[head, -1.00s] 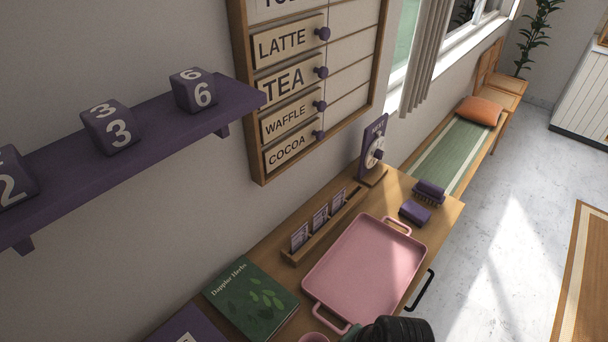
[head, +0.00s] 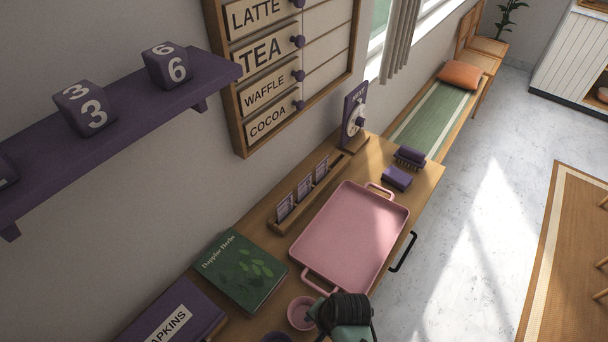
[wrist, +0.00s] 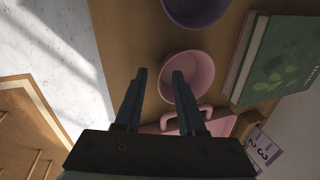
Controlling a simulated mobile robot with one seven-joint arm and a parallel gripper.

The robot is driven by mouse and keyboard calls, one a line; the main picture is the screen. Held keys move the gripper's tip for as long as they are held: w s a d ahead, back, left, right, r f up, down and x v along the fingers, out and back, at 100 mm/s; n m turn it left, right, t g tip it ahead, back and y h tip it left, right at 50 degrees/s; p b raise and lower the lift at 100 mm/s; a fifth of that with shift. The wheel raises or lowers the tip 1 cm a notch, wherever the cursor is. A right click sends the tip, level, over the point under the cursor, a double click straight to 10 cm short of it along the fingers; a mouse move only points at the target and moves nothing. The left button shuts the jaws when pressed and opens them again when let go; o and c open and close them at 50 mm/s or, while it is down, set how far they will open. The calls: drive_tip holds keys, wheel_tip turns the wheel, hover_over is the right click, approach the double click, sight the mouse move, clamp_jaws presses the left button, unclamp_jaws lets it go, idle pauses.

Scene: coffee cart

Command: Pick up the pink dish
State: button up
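The pink dish (head: 301,312) is a small round bowl on the wooden cart top, just beyond the near end of the pink tray. It also shows in the wrist view (wrist: 188,76), upright, its inside looking empty. My gripper (wrist: 159,73) is open and empty in the wrist view, its two dark fingers apart. The right fingertip overlaps the dish's left rim in that picture; I cannot tell how far above it the finger is. In the head view my dark wrist covers the fingers and sits at the dish's right side.
The pink tray (head: 350,240) lies right beside the dish. A dark purple bowl (wrist: 196,8) stands on its other side. A green book (head: 241,270), a purple napkin box (head: 172,317) and a card rack (head: 306,196) stand near the wall. A purple shelf (head: 120,105) juts out above.

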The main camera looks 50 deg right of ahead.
drive_tip(key=shift+f, duration=0.15)
clamp_jaws()
idle(1.4)
